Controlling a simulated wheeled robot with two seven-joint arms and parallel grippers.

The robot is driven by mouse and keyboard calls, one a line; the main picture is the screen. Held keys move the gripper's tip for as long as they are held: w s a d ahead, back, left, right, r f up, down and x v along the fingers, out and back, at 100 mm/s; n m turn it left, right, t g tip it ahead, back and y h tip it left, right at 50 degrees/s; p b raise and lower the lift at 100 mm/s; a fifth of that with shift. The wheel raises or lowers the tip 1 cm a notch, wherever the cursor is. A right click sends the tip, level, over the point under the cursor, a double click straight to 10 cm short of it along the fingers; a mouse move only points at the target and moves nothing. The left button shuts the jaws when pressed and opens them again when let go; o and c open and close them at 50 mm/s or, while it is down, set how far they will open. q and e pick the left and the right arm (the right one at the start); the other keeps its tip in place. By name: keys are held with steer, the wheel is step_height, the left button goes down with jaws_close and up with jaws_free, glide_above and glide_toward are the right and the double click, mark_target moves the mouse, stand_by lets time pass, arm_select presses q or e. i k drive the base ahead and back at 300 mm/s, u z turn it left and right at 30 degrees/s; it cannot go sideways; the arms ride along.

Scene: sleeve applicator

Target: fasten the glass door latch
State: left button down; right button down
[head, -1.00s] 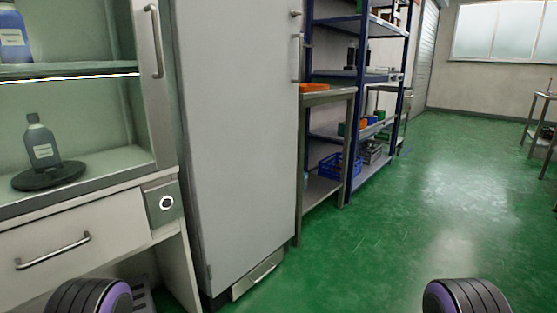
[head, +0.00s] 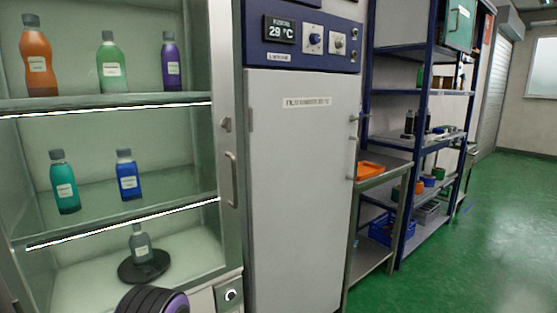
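A lit cabinet with glass-like shelves fills the left of the head view. A vertical bar handle (head: 231,178) is on the pale frame at its right edge. A small metal knob-like fitting (head: 226,124), possibly the latch, sits above the handle; its position is too small to read. I cannot tell whether a glass pane covers the front. Neither gripper is in view; only a black and purple part of my arm shows at the bottom.
Several bottles, such as the orange one (head: 36,57), stand on the cabinet shelves. A grey bottle (head: 140,244) stands on a black disc. A tall grey oven (head: 300,180) and blue-framed shelving stand to the right. The green floor (head: 500,215) is clear at far right.

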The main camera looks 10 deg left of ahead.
mark_target(225, 124)
steer(key=u, duration=1.3)
steer(key=k, duration=0.65)
steer(key=z, duration=0.8)
steer(key=i, duration=1.65)
steer(key=u, duration=0.55)
